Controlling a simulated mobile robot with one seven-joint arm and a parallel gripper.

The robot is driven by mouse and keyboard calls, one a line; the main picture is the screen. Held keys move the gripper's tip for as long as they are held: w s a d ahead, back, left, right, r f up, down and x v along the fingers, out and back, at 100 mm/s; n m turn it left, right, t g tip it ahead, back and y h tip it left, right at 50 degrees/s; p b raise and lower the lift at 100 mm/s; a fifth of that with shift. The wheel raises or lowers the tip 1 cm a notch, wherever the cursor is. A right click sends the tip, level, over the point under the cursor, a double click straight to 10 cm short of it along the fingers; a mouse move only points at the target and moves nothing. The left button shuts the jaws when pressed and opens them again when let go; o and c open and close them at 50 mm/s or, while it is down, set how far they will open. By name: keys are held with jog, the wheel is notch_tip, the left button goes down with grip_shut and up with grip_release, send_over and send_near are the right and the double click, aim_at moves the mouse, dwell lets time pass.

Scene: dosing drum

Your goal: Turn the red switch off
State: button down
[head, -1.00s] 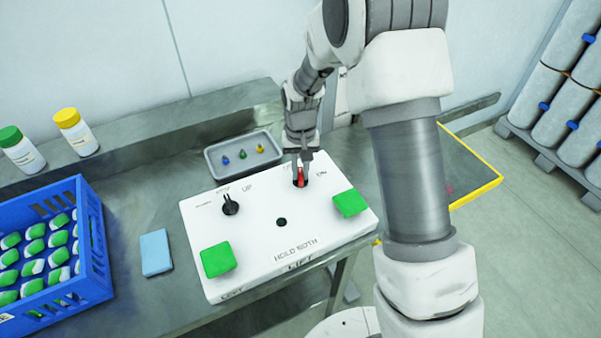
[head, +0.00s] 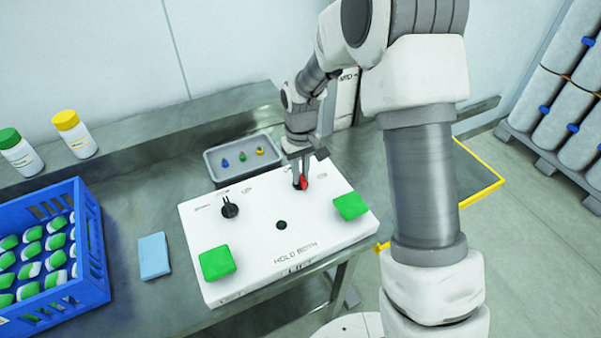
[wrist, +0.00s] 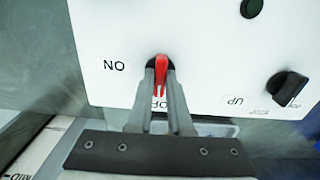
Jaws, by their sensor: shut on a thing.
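The red switch (head: 304,183) is a rotary knob with a red handle on a black base, at the back right of the white control panel (head: 250,255). My gripper (head: 299,180) reaches down to it from behind and is shut on its handle. In the wrist view the red handle (wrist: 161,72) stands upright in the picture between the two grey fingertips (wrist: 160,82). An ON label lies to its left there. Another label, partly hidden by the fingers and seeming to read OFF, lies just below it.
The panel also bears a black knob (head: 230,207) and two green buttons (head: 217,262) (head: 350,206). A grey tray (head: 243,157) stands behind it. A blue crate (head: 92,255) and a light blue block (head: 154,256) are to the left. Two bottles (head: 73,133) stand on the back ledge.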

aim_at(302, 177)
jog(key=c, duration=0.8)
grip_release()
jog(key=shift+c, duration=0.2)
notch_tip(302, 177, up, 18)
jog(key=shift+f+p, duration=0.25)
jog(key=shift+p, duration=0.1)
jog(key=s+d+r+m+t, duration=0.1)
jog(key=s+d+r+t, duration=0.15)
jog(key=s+r, duration=0.3)
jog(key=s+d+r+m+t, duration=0.1)
jog(key=s+d+r+m, duration=0.1)
jog(key=s+d+r, duration=0.35)
jog(key=s+d+f+m+t, duration=0.1)
jog(key=s+d+f+t, duration=0.1)
jog(key=s, duration=1.1)
jog(key=shift+s+f+m, duration=0.2)
jog(key=shift+f+m, duration=0.2)
jog(key=shift+f, duration=0.1)
